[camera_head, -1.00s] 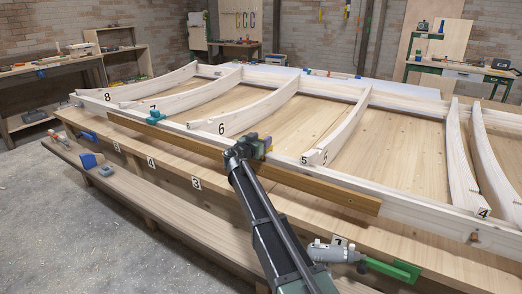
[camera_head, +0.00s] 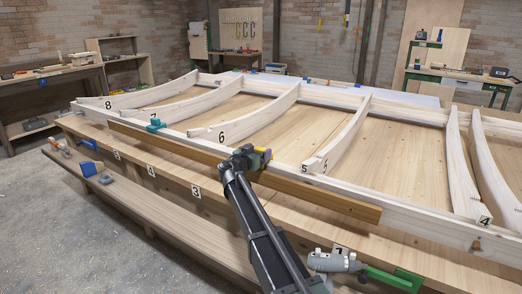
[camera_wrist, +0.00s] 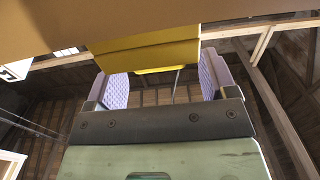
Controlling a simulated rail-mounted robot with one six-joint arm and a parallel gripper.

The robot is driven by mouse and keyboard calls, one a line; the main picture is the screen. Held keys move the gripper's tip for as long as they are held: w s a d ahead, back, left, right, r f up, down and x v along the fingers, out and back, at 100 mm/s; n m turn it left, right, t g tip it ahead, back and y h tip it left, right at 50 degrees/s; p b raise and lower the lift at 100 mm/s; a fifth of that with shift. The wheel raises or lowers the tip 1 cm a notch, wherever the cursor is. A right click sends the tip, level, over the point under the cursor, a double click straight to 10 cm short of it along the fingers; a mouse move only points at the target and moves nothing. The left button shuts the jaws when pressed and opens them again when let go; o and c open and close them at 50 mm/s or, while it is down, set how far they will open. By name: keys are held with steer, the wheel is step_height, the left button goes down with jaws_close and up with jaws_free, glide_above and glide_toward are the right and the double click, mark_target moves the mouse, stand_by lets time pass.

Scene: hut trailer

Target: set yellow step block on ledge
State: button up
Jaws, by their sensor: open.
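The yellow step block (camera_head: 267,154) shows as a small patch at the front side of the white frame, just beyond my gripper (camera_head: 250,155). In the wrist view the yellow block (camera_wrist: 150,50) lies against a brown board (camera_wrist: 60,25), which is probably the ledge. My gripper (camera_wrist: 163,85) is open there. Its two lilac pads stand apart, one below each side of the block. Whether they touch it I cannot tell. The brown ledge (camera_head: 320,193) runs along the frame's front side; my gripper hides part of it. The block's far side is hidden.
The white frame (camera_head: 400,208) has curved ribs with number labels. A teal clamp (camera_head: 156,125) sits on its front rail. A grey and green tool (camera_head: 335,262) lies at the front right. A blue block (camera_head: 88,169) lies on the lower bench plank (camera_head: 140,200).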

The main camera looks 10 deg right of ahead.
steer(key=v, duration=0.8)
steer(key=s+d+f+n+g+y, duration=0.1)
steer(key=s+d+f+g, duration=0.35)
steer(key=s, duration=0.35)
steer(key=s+d+f+g+y, duration=0.1)
steer(key=s+d+f+g, duration=0.2)
steer(key=s+d+f, duration=0.3)
steer(key=s+a+f+n+g+y, duration=0.1)
steer(key=s+f+n+g+y, duration=0.1)
steer(key=s, duration=0.5)
steer(key=s+a+f+n+g+y, duration=0.1)
steer(key=s+y, duration=0.3)
steer(key=s, duration=0.4)
steer(key=s+a+f+n+g+y, duration=0.1)
steer(key=s+f+n+g+y, duration=0.2)
steer(key=s, duration=0.4)
steer(key=shift+s+a+f+n+y, duration=0.3)
steer(key=shift+f+n+y, duration=0.1)
steer(key=shift+n, duration=0.2)
steer(key=shift+o, duration=0.3)
steer(key=shift+s+a, duration=0.1)
steer(key=shift+a, duration=0.05)
steer(key=shift+o, duration=0.2)
